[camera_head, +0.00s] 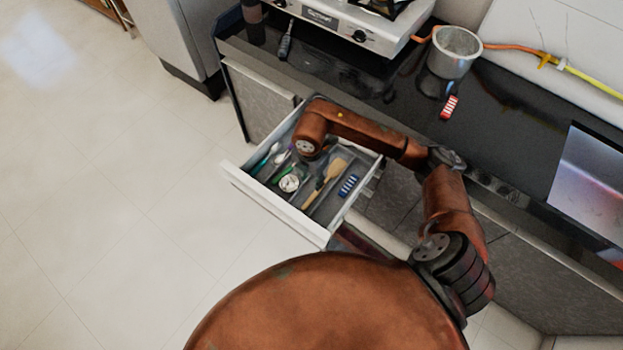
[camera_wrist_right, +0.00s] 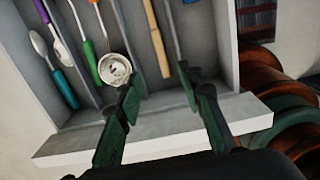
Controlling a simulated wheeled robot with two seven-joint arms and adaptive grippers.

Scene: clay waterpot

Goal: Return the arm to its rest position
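My right arm (camera_head: 365,128) reaches in from the right, over the open drawer. Its wrist end (camera_head: 308,140) is above the drawer's far left part; its fingers are hard to make out there. In the right wrist view my right gripper (camera_wrist_right: 158,83) has its two dark green fingers spread apart with nothing held between them. The fingers hang over the drawer's front edge and inside, near a small round white item (camera_wrist_right: 114,69). My left gripper is in neither view.
The white drawer (camera_head: 275,210) stands out from the counter, holding spoons, a wooden spatula (camera_head: 325,183) and a blue item (camera_head: 348,186) in compartments. A metal pot (camera_head: 454,52), a red-and-white item (camera_head: 449,107) and a stove (camera_head: 345,25) are on the dark counter. Floor at left is clear.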

